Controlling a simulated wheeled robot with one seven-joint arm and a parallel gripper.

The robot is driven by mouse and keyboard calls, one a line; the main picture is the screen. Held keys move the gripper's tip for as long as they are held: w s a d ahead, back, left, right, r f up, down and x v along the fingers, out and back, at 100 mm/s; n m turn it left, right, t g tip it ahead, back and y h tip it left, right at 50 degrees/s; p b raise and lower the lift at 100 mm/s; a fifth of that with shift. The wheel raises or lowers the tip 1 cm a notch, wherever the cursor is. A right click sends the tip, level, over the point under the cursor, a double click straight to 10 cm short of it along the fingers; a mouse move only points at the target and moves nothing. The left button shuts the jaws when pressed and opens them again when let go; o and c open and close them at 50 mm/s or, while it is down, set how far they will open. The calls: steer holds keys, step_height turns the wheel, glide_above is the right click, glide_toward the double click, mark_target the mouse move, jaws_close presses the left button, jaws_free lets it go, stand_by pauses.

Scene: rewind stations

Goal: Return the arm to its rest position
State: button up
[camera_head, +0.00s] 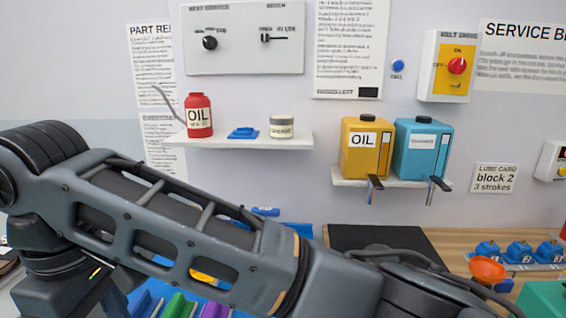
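My arm stretches across the lower part of the head view from the left edge to the lower right. Its far end runs out of the bottom of the picture, so my gripper is not in view. I cannot tell whether it holds anything. The arm hides much of the bench behind it.
A wall shelf (240,141) holds a red oil can (198,117), a blue item (243,133) and a small tin (281,127). Yellow (360,150) and blue (421,152) jugs stand above taps. A dark mat (375,238), orange bowl (487,269) and blue blocks (519,252) lie on the bench.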

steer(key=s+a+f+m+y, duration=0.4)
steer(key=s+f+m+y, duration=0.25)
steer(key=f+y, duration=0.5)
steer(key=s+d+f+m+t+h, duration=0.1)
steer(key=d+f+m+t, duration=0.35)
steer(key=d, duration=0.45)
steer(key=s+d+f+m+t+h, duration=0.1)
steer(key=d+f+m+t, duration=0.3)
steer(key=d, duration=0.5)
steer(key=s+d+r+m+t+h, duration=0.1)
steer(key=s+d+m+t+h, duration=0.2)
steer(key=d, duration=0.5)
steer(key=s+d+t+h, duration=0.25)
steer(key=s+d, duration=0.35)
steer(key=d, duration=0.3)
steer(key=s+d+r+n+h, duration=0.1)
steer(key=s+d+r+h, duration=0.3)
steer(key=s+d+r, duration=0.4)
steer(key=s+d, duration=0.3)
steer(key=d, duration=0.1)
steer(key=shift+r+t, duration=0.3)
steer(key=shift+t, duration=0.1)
